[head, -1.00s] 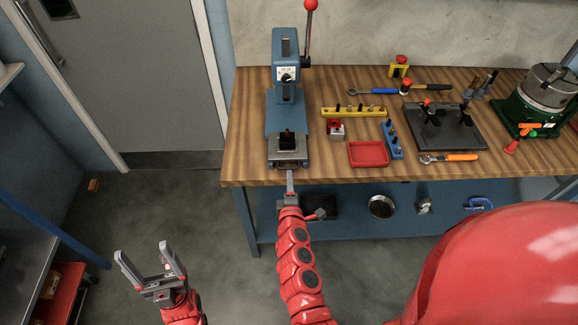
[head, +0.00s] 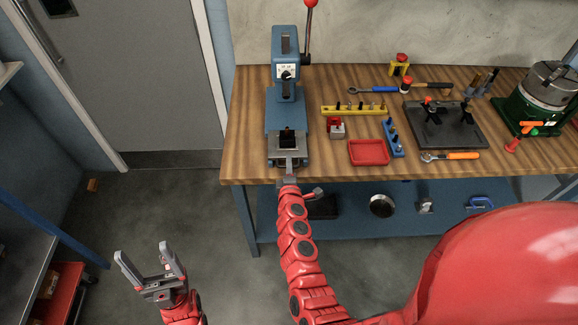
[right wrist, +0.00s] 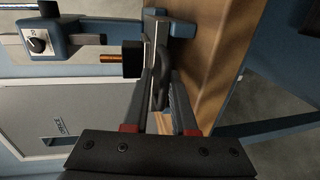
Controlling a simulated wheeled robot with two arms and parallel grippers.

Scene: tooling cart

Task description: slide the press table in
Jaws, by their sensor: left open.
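The blue press (head: 285,75) stands at the left end of the wooden bench. Its grey press table (head: 288,159) sticks out at the front and carries a black block (head: 287,138). My right gripper (head: 290,177) is at the table's front edge. In the right wrist view, the fingers of my right gripper (right wrist: 162,98) are apart, one on each side of the grey handle (right wrist: 161,75); clear contact does not show. My left gripper (head: 149,262) is open and empty, low at the left, away from the bench.
Right of the press on the bench (head: 240,150) lie a yellow rack (head: 353,109), a red clamp block (head: 336,128), a red tray (head: 369,152) and a blue rack (head: 393,138).

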